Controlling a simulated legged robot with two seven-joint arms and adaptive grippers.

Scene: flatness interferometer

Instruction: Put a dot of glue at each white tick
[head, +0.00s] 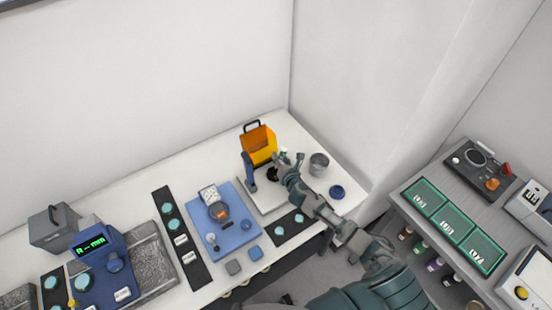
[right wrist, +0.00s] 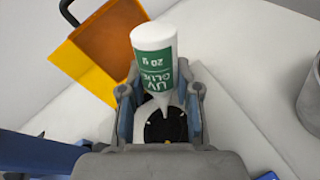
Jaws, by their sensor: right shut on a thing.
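A white glue bottle with a green "UV GLUE 20 g" label (right wrist: 155,62) is gripped between the fingers of my right gripper (right wrist: 160,95). Its nozzle points down over a dark round piece (right wrist: 170,124) on a white base. I cannot tell whether the tip touches it. Small pale marks show on the dark piece, but too small to count. In the head view the dark piece (head: 271,174) sits just left of my right gripper (head: 288,163). The gripper partly hides the bottle there. My left gripper is not in view.
A yellow box with an orange cover (head: 262,144) stands behind the dark piece. A grey cup (head: 319,163) and a small blue round item (head: 337,192) are on the right. A blue tray (head: 240,236) lies left, and a black strip (head: 293,228) in front.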

